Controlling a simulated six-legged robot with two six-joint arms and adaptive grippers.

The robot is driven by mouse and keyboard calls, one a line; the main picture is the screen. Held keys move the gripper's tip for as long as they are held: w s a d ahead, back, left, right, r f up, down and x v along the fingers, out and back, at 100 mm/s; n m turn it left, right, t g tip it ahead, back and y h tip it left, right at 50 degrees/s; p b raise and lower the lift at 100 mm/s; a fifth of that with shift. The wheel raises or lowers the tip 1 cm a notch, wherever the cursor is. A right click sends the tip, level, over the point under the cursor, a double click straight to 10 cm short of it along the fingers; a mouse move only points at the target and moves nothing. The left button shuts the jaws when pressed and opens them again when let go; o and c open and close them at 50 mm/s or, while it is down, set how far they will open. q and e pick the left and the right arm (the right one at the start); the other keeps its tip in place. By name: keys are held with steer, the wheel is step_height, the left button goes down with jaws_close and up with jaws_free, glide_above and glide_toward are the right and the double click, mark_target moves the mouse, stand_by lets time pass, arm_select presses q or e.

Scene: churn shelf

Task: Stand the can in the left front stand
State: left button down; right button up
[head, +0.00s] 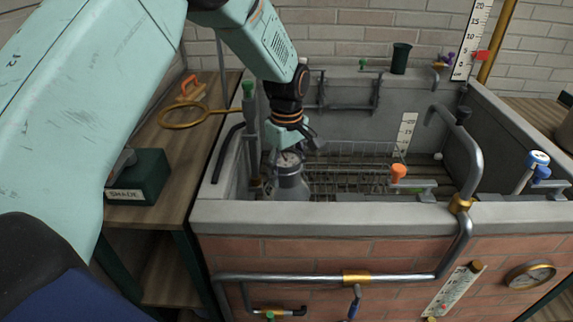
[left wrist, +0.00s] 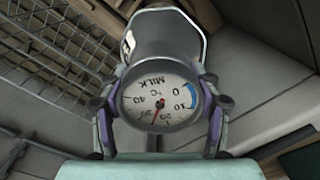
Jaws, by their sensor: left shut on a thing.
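A grey metal can (head: 290,182) is in the near left corner of the stone trough in the head view. My left gripper (head: 288,158) comes down on it from above and is shut on its top. In the left wrist view the can (left wrist: 165,35) lies between the two fingers of the gripper (left wrist: 158,105). A round dial (left wrist: 158,97) marked MILK faces that camera. The can's base is hidden behind the trough's front wall, so I cannot tell what it rests on. I cannot make out the left front stand. My right gripper is not in view.
The trough's front wall (head: 330,215) stands close in front of the can. Wire racks (head: 345,170) fill the trough's middle. A green-topped post (head: 249,110) rises at its left edge. A bent pipe (head: 470,150) crosses the right side. A dark green box (head: 140,178) sits on the left bench.

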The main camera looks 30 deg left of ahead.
arm_select(q)
steer(key=shift+s+f+b, duration=0.15)
steer(key=shift+f+b, duration=0.2)
steer(key=shift+f, duration=1.25)
steer(key=shift+w+f, duration=0.15)
steer(key=shift+w, duration=0.1)
steer(key=shift+s, duration=0.2)
steer(key=shift+c, duration=1.5)
jaws_free()
steer(key=shift+f, duration=0.15)
steer(key=shift+s, duration=0.1)
step_height(320, 180, up, 12)
steer(key=shift+r+p, duration=0.15)
steer(key=shift+p, duration=1)
